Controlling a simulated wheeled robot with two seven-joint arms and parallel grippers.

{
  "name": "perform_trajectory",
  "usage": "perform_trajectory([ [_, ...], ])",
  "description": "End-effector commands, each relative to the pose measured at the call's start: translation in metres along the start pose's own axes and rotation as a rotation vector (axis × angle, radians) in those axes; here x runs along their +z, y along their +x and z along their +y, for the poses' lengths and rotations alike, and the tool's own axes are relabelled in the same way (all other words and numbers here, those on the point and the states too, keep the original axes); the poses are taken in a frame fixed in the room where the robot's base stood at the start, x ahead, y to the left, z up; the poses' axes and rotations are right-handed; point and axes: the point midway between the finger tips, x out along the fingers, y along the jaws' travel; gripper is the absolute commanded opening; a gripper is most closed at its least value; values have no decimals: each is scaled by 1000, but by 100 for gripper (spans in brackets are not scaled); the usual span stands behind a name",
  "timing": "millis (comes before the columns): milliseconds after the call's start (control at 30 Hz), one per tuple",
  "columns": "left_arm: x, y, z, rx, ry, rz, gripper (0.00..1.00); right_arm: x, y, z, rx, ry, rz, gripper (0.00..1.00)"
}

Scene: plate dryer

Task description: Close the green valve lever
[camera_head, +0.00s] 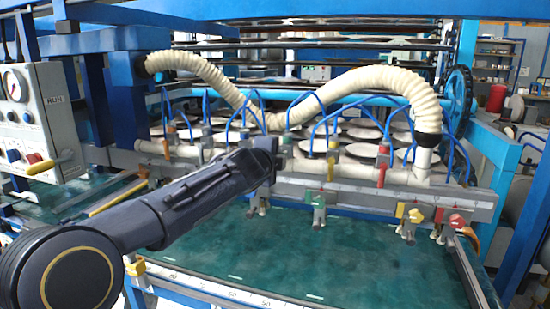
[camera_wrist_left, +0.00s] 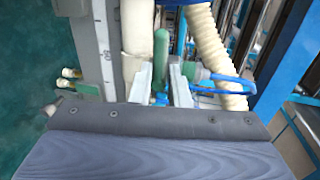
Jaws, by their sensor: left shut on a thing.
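The green valve lever (camera_wrist_left: 161,48) stands upright in the left wrist view, beside a cream pipe (camera_wrist_left: 138,28). My left gripper (camera_wrist_left: 160,75) has one finger on each side of the lever's lower part and is shut on it. In the head view my left gripper (camera_head: 281,150) reaches the pipe and valve row at the middle of the machine. There the arm and gripper largely hide the lever. My right gripper is in neither view.
A ribbed cream hose (camera_head: 385,82) arches above the valve row, with thin blue tubes around it. Red (camera_head: 381,172) and yellow (camera_head: 416,215) handles sit to the right. A control panel (camera_head: 35,120) stands at left. The green table (camera_head: 330,255) is largely bare in front.

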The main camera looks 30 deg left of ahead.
Motion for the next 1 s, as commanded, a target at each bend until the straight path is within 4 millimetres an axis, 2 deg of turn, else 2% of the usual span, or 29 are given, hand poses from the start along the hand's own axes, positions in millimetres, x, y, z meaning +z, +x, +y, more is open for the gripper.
perform_trajectory([
  [267, -3, 0, 1, 1, 0, 7, 0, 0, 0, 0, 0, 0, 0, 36],
  [300, -3, 0, 1, 1, 0, 7, 17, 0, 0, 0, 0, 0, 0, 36],
  [433, -3, 0, 1, 1, 0, 6, 34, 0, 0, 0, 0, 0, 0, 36],
  [467, -3, 0, 1, 1, 0, 5, 35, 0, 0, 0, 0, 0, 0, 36],
  [767, -1, -3, 1, 0, -1, 2, 35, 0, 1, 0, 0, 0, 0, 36],
  [867, -1, -14, 0, -2, -2, 4, 35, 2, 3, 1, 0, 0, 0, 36],
  [1000, -1, -38, 0, -3, -2, 4, 35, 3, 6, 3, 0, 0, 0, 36],
])
